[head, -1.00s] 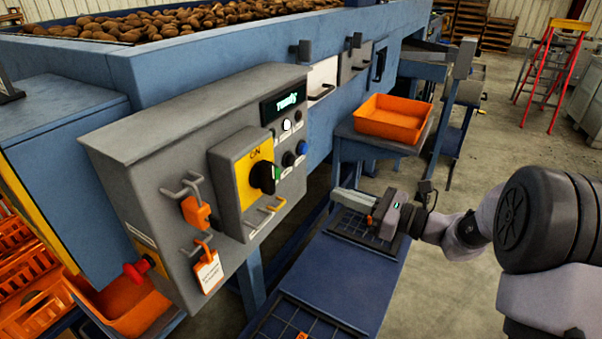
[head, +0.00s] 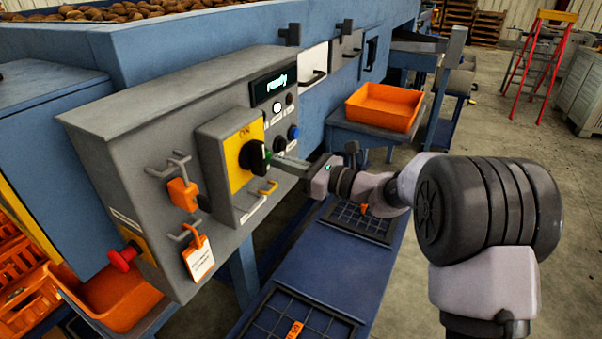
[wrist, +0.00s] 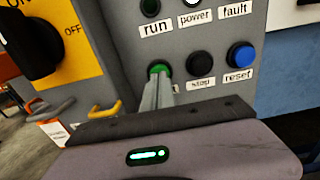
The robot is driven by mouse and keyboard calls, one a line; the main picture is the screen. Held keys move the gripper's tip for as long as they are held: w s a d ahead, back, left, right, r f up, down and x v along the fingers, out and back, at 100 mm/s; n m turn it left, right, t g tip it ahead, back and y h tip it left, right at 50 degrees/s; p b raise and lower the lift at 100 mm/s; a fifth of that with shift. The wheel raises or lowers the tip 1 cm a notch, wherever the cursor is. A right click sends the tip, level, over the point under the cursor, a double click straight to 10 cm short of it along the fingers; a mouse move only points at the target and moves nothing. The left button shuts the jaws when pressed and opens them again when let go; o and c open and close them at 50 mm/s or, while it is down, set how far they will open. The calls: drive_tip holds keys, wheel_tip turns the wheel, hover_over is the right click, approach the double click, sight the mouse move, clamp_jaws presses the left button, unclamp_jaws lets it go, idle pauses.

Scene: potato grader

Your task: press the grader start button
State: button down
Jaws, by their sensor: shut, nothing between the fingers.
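The grey control panel (head: 140,130) stands at the left in the head view, its display (head: 275,85) reading "ready". The green button (wrist: 160,70) is in the wrist view, left of the black stop button (wrist: 201,62) and blue reset button (wrist: 241,54); its own label is hidden. My gripper (wrist: 158,82) is shut and empty, its fingertips in front of the green button's lower part. In the head view my gripper (head: 274,158) reaches the panel from the right. I cannot tell whether the tips touch the button. The run lamp (wrist: 150,7) looks dark; the power lamp (wrist: 191,3) looks white.
A black rotary knob (head: 256,154) on a yellow plate juts out just left of my fingertips. An orange lock (head: 183,194), a hanging tag (head: 198,259) and a red knob (head: 123,258) are on the panel. An orange tray (head: 384,107) stands behind my arm.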

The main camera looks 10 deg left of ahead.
drive_tip(key=shift+w+a, duration=0.15)
drive_tip(key=shift+a, duration=0.2)
drive_tip(key=shift+w+a+r+p, duration=0.2)
drive_tip(key=shift+a+r+p, duration=0.15)
drive_tip(key=shift+a+p, duration=0.2)
drive_tip(key=shift+d, duration=0.25)
drive_tip(key=p+v, duration=0.2)
drive_tip(key=v, duration=1.1)
drive_tip(key=shift+s+d+f, duration=0.2)
drive_tip(key=shift+d+f, duration=0.1)
